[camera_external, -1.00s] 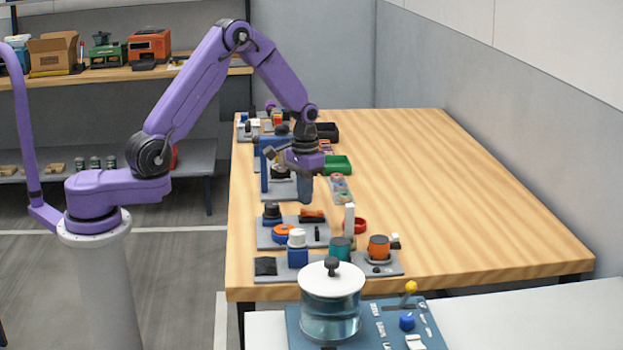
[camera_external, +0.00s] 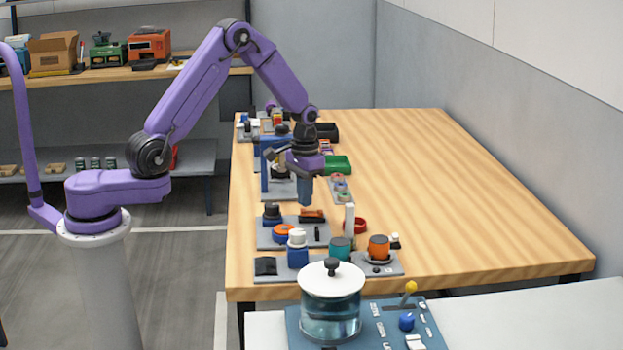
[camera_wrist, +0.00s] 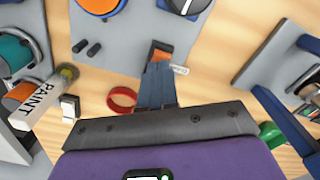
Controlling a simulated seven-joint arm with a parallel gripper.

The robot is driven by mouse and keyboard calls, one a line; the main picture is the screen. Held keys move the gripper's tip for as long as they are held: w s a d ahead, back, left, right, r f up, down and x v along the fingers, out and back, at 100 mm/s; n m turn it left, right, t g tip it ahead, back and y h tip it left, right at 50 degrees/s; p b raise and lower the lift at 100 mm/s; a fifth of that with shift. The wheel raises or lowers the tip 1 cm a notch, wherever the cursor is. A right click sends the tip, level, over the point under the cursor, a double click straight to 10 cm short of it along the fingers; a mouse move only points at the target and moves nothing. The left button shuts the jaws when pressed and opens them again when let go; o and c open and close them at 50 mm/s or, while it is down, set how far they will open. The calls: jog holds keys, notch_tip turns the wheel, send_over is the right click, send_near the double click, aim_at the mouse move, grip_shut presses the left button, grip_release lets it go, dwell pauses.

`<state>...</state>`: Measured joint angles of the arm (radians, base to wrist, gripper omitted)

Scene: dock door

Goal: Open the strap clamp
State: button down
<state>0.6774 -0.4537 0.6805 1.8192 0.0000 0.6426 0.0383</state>
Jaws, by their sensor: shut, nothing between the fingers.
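My gripper (camera_external: 305,203) is shut and empty, fingers pointing down above the table. Its blue fingers also show in the wrist view (camera_wrist: 157,88). Just beyond the fingertips is an orange-and-black piece (camera_wrist: 160,54) at the edge of a grey plate. It also shows in the external view (camera_external: 313,214). Nearer the camera, an orange cylinder (camera_external: 379,247) with a dark band stands on another plate, beside a teal cylinder (camera_external: 340,248). I cannot tell for certain which fixture is the strap clamp. In the wrist view, the PAINT tube partly hides the orange cylinder (camera_wrist: 17,97).
An upright white PAINT tube (camera_wrist: 37,105) and a red ring (camera_wrist: 122,98) stand near my gripper. An orange disc (camera_external: 283,233) and black knob (camera_external: 271,212) share the grey plate (camera_external: 265,241). A green tray (camera_external: 337,165) lies behind. The table's right side is clear.

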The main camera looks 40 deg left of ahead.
aim_at(305, 210)
jog(key=shift+f, duration=0.75)
dwell(0.5)
jog(key=shift+r, duration=3.5)
